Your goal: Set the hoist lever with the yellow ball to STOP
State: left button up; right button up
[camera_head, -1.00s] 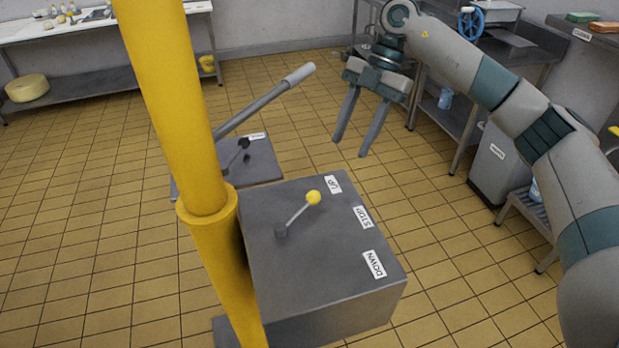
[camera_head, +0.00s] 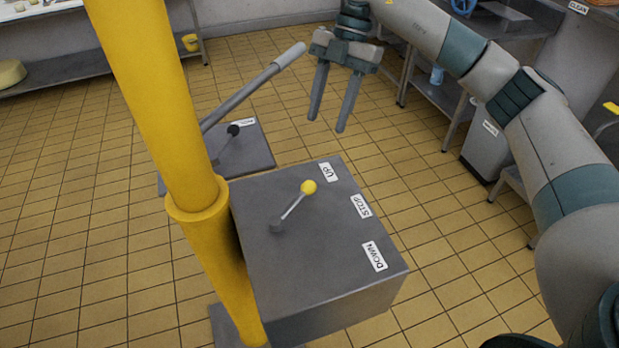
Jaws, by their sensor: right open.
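The hoist lever with the yellow ball (camera_head: 309,187) stands on top of a grey metal box (camera_head: 260,270). Its arm runs from a pivot at the left of the box top, and the ball points toward the UP label (camera_head: 328,172). The STOP label (camera_head: 361,206) and the DOWN label (camera_head: 375,256) lie along the right edge. My right gripper (camera_head: 328,122) is open and empty, its fingers pointing down, above and beyond the yellow ball, apart from it. My left gripper is not in view.
A thick yellow post (camera_head: 165,110) rises left of the box. Behind it is a lower grey box (camera_head: 250,155) with a black-knobbed lever (camera_head: 233,130) and a long grey handle (camera_head: 250,95). Steel benches stand at the right. Tiled floor lies open around.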

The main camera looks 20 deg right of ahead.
aim_at(309, 183)
jog(key=p+x, duration=0.5)
jog(key=x, duration=1)
jog(key=shift+s+a+f, duration=0.1)
jog(key=shift+a, duration=0.05)
jog(key=shift+s+a+f+p, duration=0.1)
jog(key=shift+a+f+p, duration=0.05)
jog(key=shift+f+p, duration=0.25)
grip_shut()
